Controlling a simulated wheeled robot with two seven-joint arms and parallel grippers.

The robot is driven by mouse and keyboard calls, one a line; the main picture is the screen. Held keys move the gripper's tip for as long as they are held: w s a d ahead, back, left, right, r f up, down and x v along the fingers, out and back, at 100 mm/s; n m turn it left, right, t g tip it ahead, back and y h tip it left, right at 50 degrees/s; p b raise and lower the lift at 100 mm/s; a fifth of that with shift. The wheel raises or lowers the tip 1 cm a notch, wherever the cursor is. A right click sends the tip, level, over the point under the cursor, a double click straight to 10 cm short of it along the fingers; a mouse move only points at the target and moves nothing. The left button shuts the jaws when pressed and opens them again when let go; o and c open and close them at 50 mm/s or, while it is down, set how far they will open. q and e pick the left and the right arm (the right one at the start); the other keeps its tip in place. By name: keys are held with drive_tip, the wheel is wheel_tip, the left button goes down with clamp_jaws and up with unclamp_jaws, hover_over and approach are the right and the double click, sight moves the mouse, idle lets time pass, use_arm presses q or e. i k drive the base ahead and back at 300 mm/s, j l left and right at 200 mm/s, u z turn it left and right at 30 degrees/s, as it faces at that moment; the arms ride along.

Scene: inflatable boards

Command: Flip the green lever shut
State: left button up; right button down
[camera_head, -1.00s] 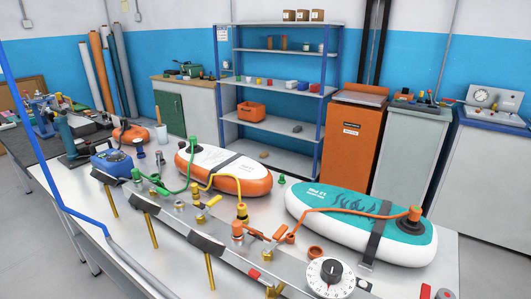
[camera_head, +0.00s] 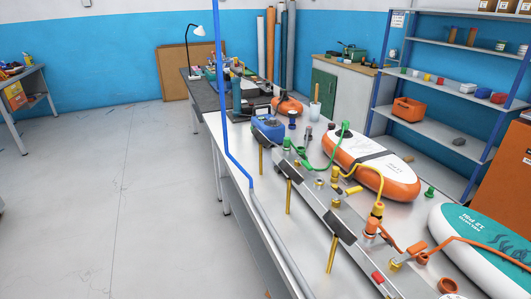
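The metal manifold rail (camera_head: 318,205) runs along the bench with green, yellow and orange fittings on it. A small green part (camera_head: 300,151) sits near the rail's far end, beside a green fitting (camera_head: 287,143). It may be the green lever, but it is too small for me to tell its position. A green hose (camera_head: 334,158) loops from there to the orange and white board (camera_head: 372,165). A yellow lever (camera_head: 354,190) and an orange lever (camera_head: 416,248) lie nearer along the rail. Neither of my grippers is in view.
A teal and white board (camera_head: 480,240) lies at the right. A blue pump box (camera_head: 268,127) stands at the rail's far end. A blue and grey tube (camera_head: 235,165) rises along the bench's left edge. The floor (camera_head: 115,190) left of the bench is open.

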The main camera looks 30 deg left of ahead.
sight(309, 167)
drive_tip(key=i+j, duration=0.1)
drive_tip(key=j, duration=0.25)
drive_tip(key=i+j+u, duration=0.15)
drive_tip(key=j, duration=0.2)
drive_tip(key=i+j, duration=0.1)
drive_tip(key=j, duration=0.25)
drive_tip(key=i+j+u, duration=0.15)
drive_tip(key=j, duration=0.15)
